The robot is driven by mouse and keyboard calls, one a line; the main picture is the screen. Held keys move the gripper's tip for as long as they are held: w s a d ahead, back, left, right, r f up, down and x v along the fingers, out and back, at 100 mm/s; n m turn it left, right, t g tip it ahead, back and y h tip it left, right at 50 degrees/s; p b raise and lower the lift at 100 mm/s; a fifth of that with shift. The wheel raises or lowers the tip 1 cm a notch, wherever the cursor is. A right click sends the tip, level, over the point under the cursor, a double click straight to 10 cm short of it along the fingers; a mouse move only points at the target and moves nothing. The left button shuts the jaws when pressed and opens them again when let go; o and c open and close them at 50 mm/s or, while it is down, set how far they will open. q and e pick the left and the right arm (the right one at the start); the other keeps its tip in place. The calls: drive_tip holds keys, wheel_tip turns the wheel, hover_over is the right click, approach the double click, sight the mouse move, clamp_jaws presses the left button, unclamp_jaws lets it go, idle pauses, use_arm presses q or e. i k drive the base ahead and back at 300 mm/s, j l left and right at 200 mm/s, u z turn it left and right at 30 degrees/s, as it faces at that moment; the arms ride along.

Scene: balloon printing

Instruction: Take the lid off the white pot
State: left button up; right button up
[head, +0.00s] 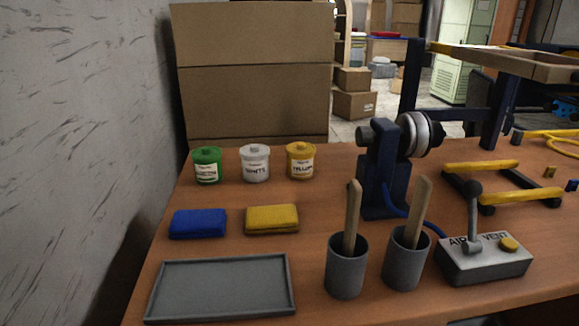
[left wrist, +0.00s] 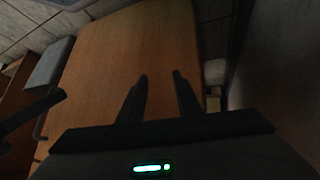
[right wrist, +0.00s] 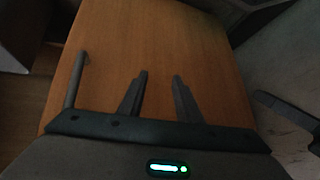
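The white pot (head: 255,166) stands upright on the table between a green pot (head: 207,168) and a yellow pot (head: 301,163). Its lid (head: 254,149) with a small knob sits on top. Neither gripper shows in the head view. My left gripper (left wrist: 160,78) is open and empty in the left wrist view, with a brown wooden surface beyond its fingers. My right gripper (right wrist: 160,76) is open and empty in the right wrist view, also before a brown wooden surface. No pot shows in either wrist view.
Blue (head: 198,224) and yellow (head: 272,219) folded cloths lie in front of the pots. A grey tray (head: 222,288) is at the front left. Two grey cups (head: 346,266) hold wooden sticks. A dark press stand (head: 384,170) and an air vent box (head: 484,259) stand right.

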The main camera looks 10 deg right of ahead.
sight(252, 151)
drive_tip(key=k+l, duration=0.1)
drive_tip(key=l, duration=0.35)
drive_tip(key=k+l, duration=0.15)
drive_tip(key=l, duration=0.3)
drive_tip(key=u, duration=1.7)
